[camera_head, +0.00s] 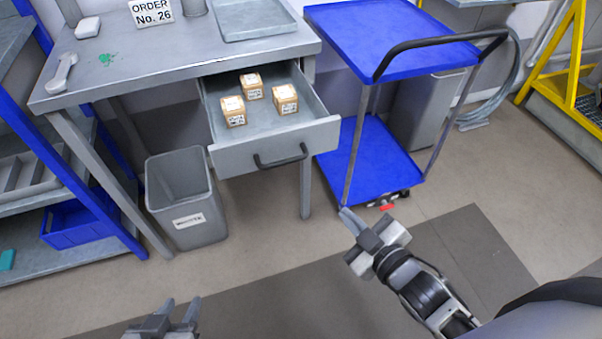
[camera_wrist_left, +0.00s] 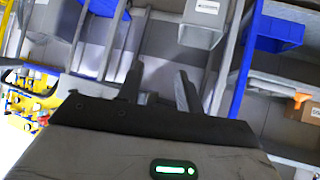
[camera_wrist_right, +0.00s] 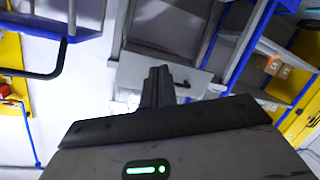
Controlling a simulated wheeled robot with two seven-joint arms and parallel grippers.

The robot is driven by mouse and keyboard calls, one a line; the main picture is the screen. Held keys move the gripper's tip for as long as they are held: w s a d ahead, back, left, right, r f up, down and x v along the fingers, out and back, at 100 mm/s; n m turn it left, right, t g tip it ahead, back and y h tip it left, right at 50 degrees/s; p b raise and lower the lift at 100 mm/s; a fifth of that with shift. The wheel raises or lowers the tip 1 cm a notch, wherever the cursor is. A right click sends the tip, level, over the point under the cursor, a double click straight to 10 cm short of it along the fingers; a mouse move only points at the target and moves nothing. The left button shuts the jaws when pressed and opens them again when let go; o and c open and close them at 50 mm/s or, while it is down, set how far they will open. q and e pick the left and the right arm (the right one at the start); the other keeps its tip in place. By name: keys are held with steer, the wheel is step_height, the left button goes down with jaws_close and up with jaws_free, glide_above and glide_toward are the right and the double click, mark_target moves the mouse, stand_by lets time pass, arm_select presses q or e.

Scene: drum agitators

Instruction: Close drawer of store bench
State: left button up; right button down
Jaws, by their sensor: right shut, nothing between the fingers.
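The drawer (camera_head: 275,148) of the grey store bench (camera_head: 185,62) is pulled out toward me. Its front has a dark bar handle (camera_head: 281,157). Three small labelled boxes (camera_head: 285,98) lie inside it. My right gripper (camera_head: 346,217) is shut and empty, in front of the drawer and to its lower right, apart from it. A pale panel with a dark bar, likely the drawer front (camera_wrist_right: 196,80), shows beyond its fingers in the right wrist view. My left gripper (camera_head: 180,309) is open and empty at the bottom of the head view, well away from the drawer.
A blue trolley (camera_head: 352,45) with a black handle stands right of the drawer. A grey waste bin (camera_head: 183,200) stands on the floor below the bench, left of the drawer. A blue-framed shelf (camera_head: 85,190) is at the left. The floor before the drawer is clear.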

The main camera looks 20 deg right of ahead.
steer(key=w+a+r+n+g+y, duration=0.1)
steer(key=w+n+y, duration=0.4)
steer(key=n, duration=0.5)
steer(key=w+a+r+n+g+y+b, duration=0.1)
steer(key=w+a+r+n+y, duration=0.2)
steer(key=n, duration=0.7)
steer(key=shift+w+a+n+y, duration=0.3)
steer(key=shift+w+a+y, duration=0.3)
steer(key=shift+w+y, duration=0.95)
steer(key=shift+s+r, duration=0.1)
steer(key=shift+s, duration=0.05)
